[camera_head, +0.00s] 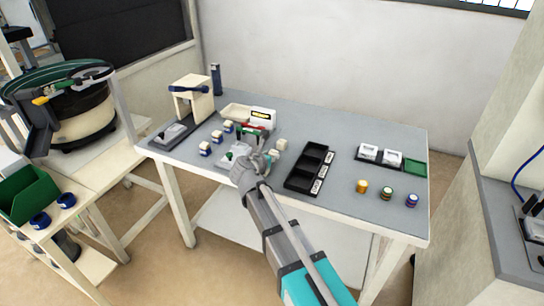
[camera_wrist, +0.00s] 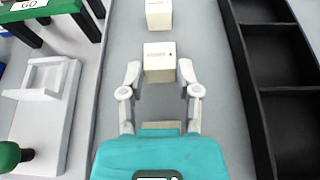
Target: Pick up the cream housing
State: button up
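Two cream housings, small blocks with faint dark print, stand in a line on the grey table in the wrist view: a nearer one (camera_wrist: 159,64) and a farther one (camera_wrist: 159,15). In the head view, one cream block (camera_head: 283,145) shows just beyond my gripper (camera_head: 267,158). In the wrist view my gripper (camera_wrist: 159,72) is open, with one fingertip on each side of the nearer housing. Narrow gaps show between the fingertips and its sides. How high the fingertips are relative to the block is hard to tell.
A black compartment tray (camera_head: 292,181) lies close on the right. A pale fixture (camera_wrist: 45,88) with a green knob (camera_wrist: 10,155) is on the left, near a green frame (camera_wrist: 85,20). Several blue-and-cream parts (camera_head: 205,149) stand farther left. Grey table separates the housings from the tray.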

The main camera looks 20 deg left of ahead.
jog(key=c, duration=0.4)
jog(key=shift+o, duration=0.2)
jog(key=shift+r, duration=0.2)
notch_tip(320, 180, up, 2)
jog(key=p, duration=0.2)
jog(key=shift+p, duration=0.3)
jog(key=s+r+p, duration=0.1)
jog(key=r+p, duration=0.1)
jog(key=s+r+p, duration=0.3)
jog(key=r+p, duration=0.1)
jog(key=r, duration=0.1)
jog(key=shift+s+a+p, duration=0.15)
jog(key=shift+s+p, duration=0.25)
jog(key=p+v, duration=0.3)
jog(key=v, duration=0.6)
jog(key=shift+s+p, duration=0.3)
jog(key=shift+s, duration=0.15)
